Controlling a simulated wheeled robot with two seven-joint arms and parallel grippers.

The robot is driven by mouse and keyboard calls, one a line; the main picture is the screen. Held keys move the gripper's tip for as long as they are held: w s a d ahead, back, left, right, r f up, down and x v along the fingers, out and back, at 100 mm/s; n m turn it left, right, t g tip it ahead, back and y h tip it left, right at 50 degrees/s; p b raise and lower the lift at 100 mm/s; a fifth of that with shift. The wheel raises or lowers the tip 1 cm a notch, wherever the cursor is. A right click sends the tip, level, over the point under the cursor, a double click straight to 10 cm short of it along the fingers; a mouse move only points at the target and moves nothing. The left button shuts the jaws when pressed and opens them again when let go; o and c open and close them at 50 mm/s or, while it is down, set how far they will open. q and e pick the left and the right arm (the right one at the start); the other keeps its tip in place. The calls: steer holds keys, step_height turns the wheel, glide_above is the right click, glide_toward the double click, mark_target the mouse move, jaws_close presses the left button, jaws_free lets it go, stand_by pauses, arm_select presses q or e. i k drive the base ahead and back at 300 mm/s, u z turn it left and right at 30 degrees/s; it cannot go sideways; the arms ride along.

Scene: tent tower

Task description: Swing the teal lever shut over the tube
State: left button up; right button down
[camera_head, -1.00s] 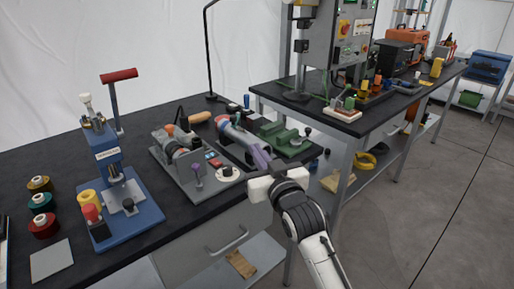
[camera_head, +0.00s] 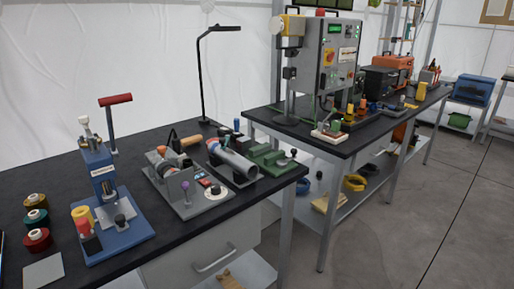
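A grey tube (camera_head: 236,163) lies slanted in a dark holder on the near bench, with an orange and blue end at its upper left. I cannot clearly pick out a teal lever beside or over it; the parts there are too small to tell. A small blue upright piece (camera_head: 237,125) stands behind the tube. Neither my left gripper nor my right gripper is in view.
A grey fixture (camera_head: 190,200) with a purple knob stands left of the tube, and a green vise (camera_head: 272,157) right of it. A blue press (camera_head: 121,235) and thread spools (camera_head: 37,239) are farther left. A black lamp (camera_head: 202,85) rises behind.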

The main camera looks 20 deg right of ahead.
mark_target(223, 141)
steer(key=z, duration=2.05)
steer(key=i, duration=1.15)
steer(key=u, duration=1.7)
